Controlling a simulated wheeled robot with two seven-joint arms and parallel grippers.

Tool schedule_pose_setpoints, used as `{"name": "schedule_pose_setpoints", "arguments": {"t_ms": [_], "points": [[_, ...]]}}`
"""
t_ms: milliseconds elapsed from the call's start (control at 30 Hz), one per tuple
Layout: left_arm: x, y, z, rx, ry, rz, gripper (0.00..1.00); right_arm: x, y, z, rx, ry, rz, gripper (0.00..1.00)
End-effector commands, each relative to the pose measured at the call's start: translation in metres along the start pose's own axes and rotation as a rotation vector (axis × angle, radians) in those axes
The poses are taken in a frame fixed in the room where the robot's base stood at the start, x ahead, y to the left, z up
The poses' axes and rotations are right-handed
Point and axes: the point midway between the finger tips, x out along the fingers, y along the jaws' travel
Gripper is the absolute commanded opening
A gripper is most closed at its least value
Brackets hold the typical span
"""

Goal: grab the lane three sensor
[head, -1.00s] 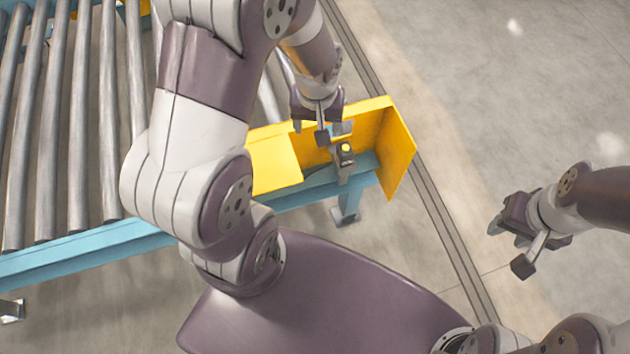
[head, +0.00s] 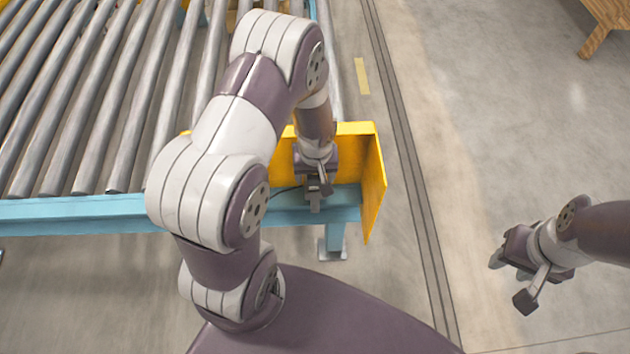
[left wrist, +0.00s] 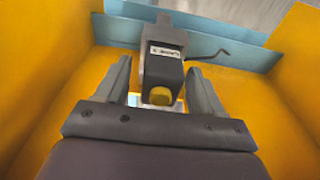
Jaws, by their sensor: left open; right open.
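The sensor (left wrist: 165,65) is a dark grey box with a white label, a yellow round face and a thin black cable, inside a yellow guard (head: 372,185). Its label is too small to read for a lane number. My left gripper (head: 318,190) is open over it, and in the left wrist view the fingers stand on either side of the sensor with gaps showing. In the head view the gripper hides most of the sensor. My right gripper (head: 511,280) is open and empty, out over the floor at the right.
A roller conveyor (head: 110,110) with a blue frame (head: 80,215) fills the left, beside the yellow guard. The guard's walls rise close around my left gripper. The floor (head: 480,150) at the right is clear, and part of a wooden piece (head: 605,25) shows at the top right.

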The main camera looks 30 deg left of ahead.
Motion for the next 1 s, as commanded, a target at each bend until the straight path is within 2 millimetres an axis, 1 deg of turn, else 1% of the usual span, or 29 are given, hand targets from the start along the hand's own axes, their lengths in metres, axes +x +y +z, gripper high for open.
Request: {"name": "schedule_pose_setpoints", "arguments": {"t_ms": [133,167,200,267,300,333,367,567,667,767,933,1000], "points": [[-0.001,0.0,0.0,-0.001,0.001,0.0,0.68,-0.001,0.0,0.0,0.0,0.0,0.0,0.43],[-0.001,0.0,0.0,-0.001,0.001,0.0,0.65,-0.001,0.0,0.0,0.0,0.0,0.0,0.43],[-0.001,0.0,0.0,0.0,0.001,0.0,0.52,-0.001,0.0,0.0,0.0,0.0,0.0,0.43],[-0.001,0.0,0.0,0.0,0.001,0.0,0.32,-0.001,0.0,0.0,0.0,0.001,0.0,0.43],[-0.001,0.0,0.0,0.0,0.001,0.0,0.19,-0.001,0.0,0.0,0.0,0.001,0.0,0.43],[-0.001,0.0,0.0,0.0,0.001,0.0,0.1,-0.001,0.0,0.0,0.0,0.001,0.0,0.43],[-0.001,0.0,0.0,0.0,0.001,0.0,0.08,-0.001,0.0,0.0,0.0,0.001,0.0,0.43],[-0.001,0.0,0.0,0.0,0.001,0.0,0.08,-0.001,0.0,0.0,0.0,0.001,0.0,0.43],[-0.005,0.0,-0.001,0.0,0.002,0.001,0.08,-0.003,0.0,-0.001,0.0,0.0,0.0,0.43],[-0.015,0.0,-0.002,-0.001,0.002,0.001,0.08,-0.007,0.0,-0.001,0.0,0.0,0.0,0.43],[-0.046,0.0,-0.006,-0.002,0.003,0.002,0.08,-0.018,0.0,-0.002,0.0,0.0,0.0,0.43],[-0.054,-0.003,0.007,0.0,0.002,0.001,0.08,-0.018,0.0,-0.002,0.0,0.001,0.0,0.43]]}}
